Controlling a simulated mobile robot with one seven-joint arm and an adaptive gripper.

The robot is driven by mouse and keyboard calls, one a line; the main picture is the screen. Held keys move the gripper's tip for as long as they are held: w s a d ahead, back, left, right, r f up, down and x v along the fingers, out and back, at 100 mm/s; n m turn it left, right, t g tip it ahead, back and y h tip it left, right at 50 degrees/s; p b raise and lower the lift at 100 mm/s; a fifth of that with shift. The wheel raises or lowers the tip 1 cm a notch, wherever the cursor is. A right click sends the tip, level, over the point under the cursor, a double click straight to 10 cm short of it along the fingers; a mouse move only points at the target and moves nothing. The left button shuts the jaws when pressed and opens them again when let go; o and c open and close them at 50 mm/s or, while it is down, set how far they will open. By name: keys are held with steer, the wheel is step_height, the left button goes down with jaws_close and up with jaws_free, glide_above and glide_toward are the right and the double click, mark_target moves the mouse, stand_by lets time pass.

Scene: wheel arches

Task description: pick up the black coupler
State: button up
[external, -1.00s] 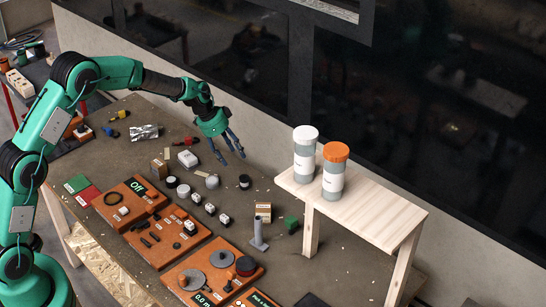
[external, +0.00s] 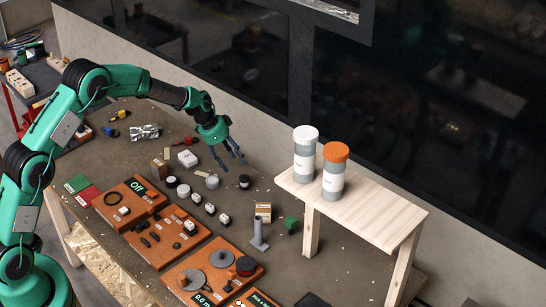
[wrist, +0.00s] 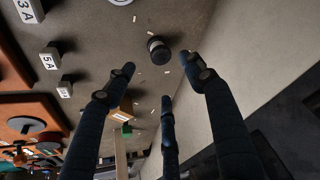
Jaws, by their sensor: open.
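The black coupler (external: 245,182) is a small dark cylinder with a pale band, standing on the brown table near its back edge. In the wrist view the coupler (wrist: 158,48) lies beyond the fingertips, roughly centred between the two outer fingers. My gripper (external: 232,163) hangs above the table, just behind and slightly left of the coupler in the external view. Its dark fingers are spread and empty. In the wrist view my gripper (wrist: 160,78) shows three fingers, apart from the coupler.
A white cylinder (external: 212,182) and a white box (external: 187,159) stand to the left. Labelled weights (external: 224,220) sit in front. A wooden shelf (external: 375,212) carries two jars at the right. A wall runs behind the table.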

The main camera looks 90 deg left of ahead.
mark_target(244, 177)
steer(key=shift+x, duration=2.9)
steer(key=shift+b+x, duration=0.6)
steer(key=shift+x, duration=2)
steer(key=shift+a, duration=0.1)
steer(key=shift+c, duration=0.5)
steer(key=c, duration=0.8)
